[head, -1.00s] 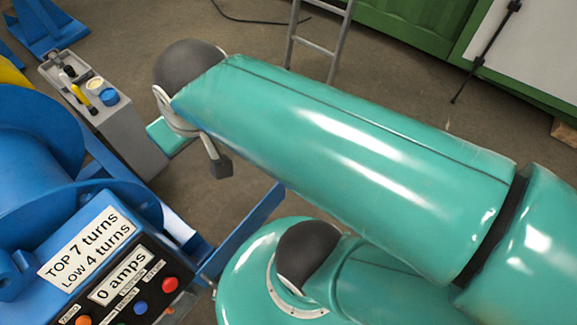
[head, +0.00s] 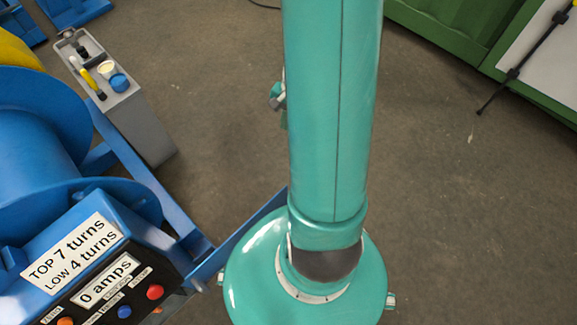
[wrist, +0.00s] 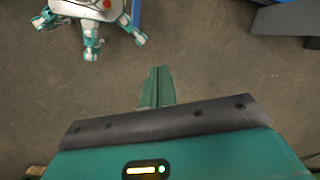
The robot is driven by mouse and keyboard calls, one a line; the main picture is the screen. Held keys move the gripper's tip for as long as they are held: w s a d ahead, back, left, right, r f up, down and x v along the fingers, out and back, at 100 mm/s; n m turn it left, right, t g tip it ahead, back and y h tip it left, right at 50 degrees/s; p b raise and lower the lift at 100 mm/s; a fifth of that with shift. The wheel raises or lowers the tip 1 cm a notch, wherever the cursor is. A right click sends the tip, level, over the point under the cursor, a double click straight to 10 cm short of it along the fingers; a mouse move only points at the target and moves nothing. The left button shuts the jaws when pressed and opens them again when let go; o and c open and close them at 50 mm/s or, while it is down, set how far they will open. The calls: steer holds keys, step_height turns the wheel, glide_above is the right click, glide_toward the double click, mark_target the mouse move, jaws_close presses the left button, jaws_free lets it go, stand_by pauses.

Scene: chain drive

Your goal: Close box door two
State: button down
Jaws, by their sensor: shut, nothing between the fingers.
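My gripper (wrist: 157,86) shows in the wrist view as two green fingers lying together, with nothing between them and bare floor beyond. In the head view my upright arm hides most of it. I cannot make out a door marked two in any view. A green container (head: 455,30) stands at the upper right of the head view with a white panel (head: 540,70) on its side. I cannot tell whether either belongs to the box. My gripper touches nothing that I can see.
A blue winch frame (head: 150,195) with a control panel (head: 105,285) fills the left. A grey box (head: 140,120) with small tools and a blue cap stands behind it. A thin black stand (head: 512,75) is at the upper right. The floor (head: 450,210) on the right is clear.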

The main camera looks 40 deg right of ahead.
steer(key=s+d+f+m+y, duration=0.1)
steer(key=s+d+f+m, duration=0.15)
steer(key=f, duration=0.35)
steer(key=s+d+f+m+y, duration=0.1)
steer(key=s+f+m, duration=0.1)
steer(key=s+f, duration=0.3)
steer(key=a+r+x, duration=0.1)
steer(key=a+x, duration=0.1)
steer(key=x, duration=1)
steer(key=shift+a+f, duration=0.2)
steer(key=shift+w+a+g, duration=0.15)
steer(key=shift+g, duration=0.15)
